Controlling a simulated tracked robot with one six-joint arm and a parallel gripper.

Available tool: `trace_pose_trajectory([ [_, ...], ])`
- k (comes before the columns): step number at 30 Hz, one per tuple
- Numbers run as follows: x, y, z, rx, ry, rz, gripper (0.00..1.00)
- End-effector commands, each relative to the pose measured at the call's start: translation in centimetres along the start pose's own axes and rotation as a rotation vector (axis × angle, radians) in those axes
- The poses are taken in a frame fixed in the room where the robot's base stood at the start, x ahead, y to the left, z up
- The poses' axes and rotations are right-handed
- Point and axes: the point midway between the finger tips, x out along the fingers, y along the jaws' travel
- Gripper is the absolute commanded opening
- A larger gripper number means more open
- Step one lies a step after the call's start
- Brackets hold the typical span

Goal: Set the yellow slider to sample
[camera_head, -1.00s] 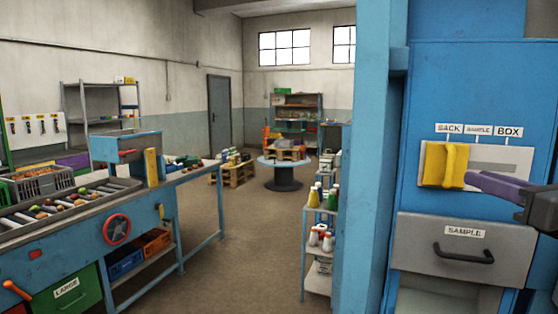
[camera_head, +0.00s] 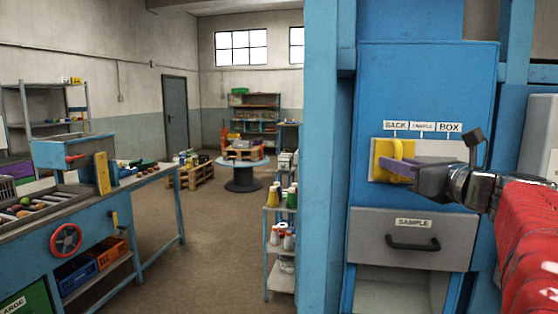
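The yellow slider (camera_head: 393,150) sits at the left end of its pale slotted plate (camera_head: 437,151), below the SACK label (camera_head: 396,125). The SAMPLE label (camera_head: 422,126) is above the middle and the BOX label (camera_head: 449,127) above the right end. My gripper (camera_head: 401,171) reaches in from the right. Its purple-grey finger lies across the front of the plate, with its tip at the lower part of the slider. The finger hides some of the plate. I cannot tell whether the fingers close around the slider or only touch it.
Below the plate is a grey drawer (camera_head: 412,238) labelled SAMPLE with a dark handle, above an open bay (camera_head: 400,290). A blue post (camera_head: 320,150) stands just left of the cabinet. A bottle shelf (camera_head: 282,240) and open floor (camera_head: 215,235) lie further left.

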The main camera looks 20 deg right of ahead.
Motion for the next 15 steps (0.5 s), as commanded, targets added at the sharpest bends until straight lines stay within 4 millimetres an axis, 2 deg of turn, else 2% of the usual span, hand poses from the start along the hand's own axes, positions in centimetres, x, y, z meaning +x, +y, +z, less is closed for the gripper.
trace_pose_trajectory([
  [5, -0.01, -0.01, 0.0, 0.0, 0.0, 0.0, 0.2],
  [13, -0.02, -0.01, -0.01, 0.0, 0.0, 0.0, 0.01],
  [15, -0.02, -0.01, -0.01, 0.0, 0.0, 0.0, 0.0],
])
